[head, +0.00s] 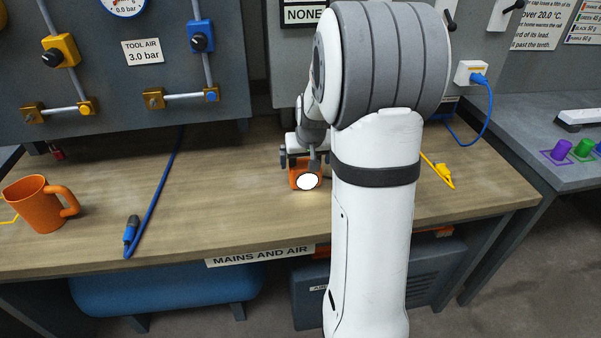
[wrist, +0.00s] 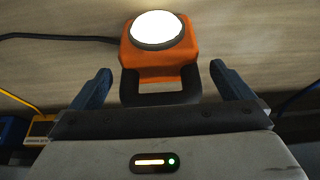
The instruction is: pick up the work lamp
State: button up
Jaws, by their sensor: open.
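The work lamp (head: 306,176) is orange with a round, lit white face and stands on the wooden bench. In the wrist view the lamp (wrist: 160,55) has its lit face at the top and a dark handle (wrist: 160,92) at its lower end. My gripper (wrist: 158,85) is open, with one finger to each side of the lamp's handle end and visible gaps on both sides. In the head view my gripper (head: 302,158) is right at the lamp, partly hidden by my arm.
The wooden bench (head: 230,190) is mostly clear left of the lamp. A blue hose (head: 150,205) and an orange mug (head: 40,203) are further left. A dark cord (wrist: 60,37) runs left from the lamp.

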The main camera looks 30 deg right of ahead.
aim_at(305, 164)
jog(key=x, duration=0.4)
jog(key=shift+w, duration=0.2)
jog(key=c, duration=1.1)
